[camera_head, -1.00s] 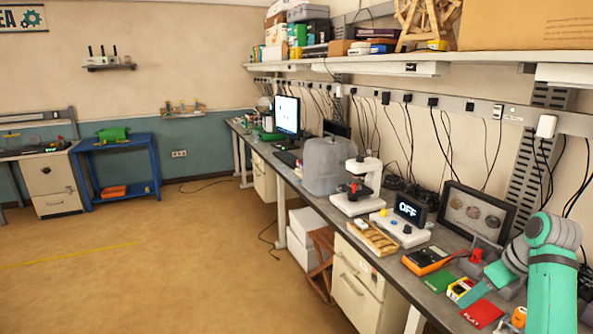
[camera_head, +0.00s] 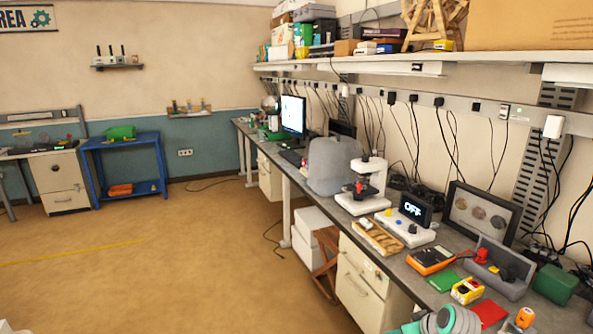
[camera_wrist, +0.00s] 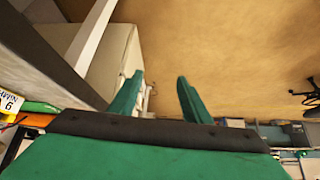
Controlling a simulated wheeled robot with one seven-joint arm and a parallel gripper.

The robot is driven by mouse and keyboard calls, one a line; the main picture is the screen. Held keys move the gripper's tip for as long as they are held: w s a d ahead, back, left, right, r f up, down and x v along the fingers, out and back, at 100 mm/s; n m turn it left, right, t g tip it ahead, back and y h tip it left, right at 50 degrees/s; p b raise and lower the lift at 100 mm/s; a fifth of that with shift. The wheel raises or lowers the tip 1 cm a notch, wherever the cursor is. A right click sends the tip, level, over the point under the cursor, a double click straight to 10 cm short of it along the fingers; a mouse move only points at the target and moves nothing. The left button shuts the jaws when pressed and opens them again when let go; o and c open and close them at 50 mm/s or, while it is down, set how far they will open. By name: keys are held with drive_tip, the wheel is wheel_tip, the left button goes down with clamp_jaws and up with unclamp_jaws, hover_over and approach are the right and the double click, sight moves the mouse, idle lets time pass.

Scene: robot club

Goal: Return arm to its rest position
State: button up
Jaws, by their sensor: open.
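My gripper (camera_wrist: 161,92) shows in the wrist view with its two green fingers spread apart. Nothing is held between them; the tan floor and part of a pale cabinet show behind. In the head view only part of my teal and grey arm (camera_head: 446,321) shows, low at the bottom edge in front of the bench. The gripper itself cannot be made out there.
The long workbench (camera_head: 345,222) runs along the right wall. On it are an orange multimeter (camera_head: 431,260), a microscope (camera_head: 364,186), a small display reading OFF (camera_head: 414,210) and a grey tray (camera_head: 500,269). The floor (camera_head: 160,270) at left is open.

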drive_tip(key=s+a+f+m+t, duration=0.1)
drive_tip(key=s+a+f, duration=0.1)
drive_tip(key=a+f, duration=0.55)
drive_tip(key=s+a+f+m+t, duration=0.1)
drive_tip(key=s+a+f, duration=0.2)
drive_tip(key=a+f, duration=0.45)
drive_tip(key=s+a+f+m+t+h, duration=0.1)
drive_tip(key=s+a+f, duration=0.2)
drive_tip(key=s+a, duration=0.35)
drive_tip(key=s+a+f+m+t+h, duration=0.1)
drive_tip(key=s+a+f, duration=0.2)
drive_tip(key=s+a, duration=0.35)
drive_tip(key=s+a+r+t, duration=0.1)
drive_tip(key=s+a+r, duration=0.1)
drive_tip(key=s, duration=1.1)
drive_tip(key=s+a+r+n+t, duration=0.1)
drive_tip(key=s+r+t, duration=0.2)
drive_tip(key=s+r, duration=1.5)
drive_tip(key=shift+s+a+t, duration=0.2)
drive_tip(key=shift+s+t, duration=0.1)
drive_tip(key=shift+s, duration=0.85)
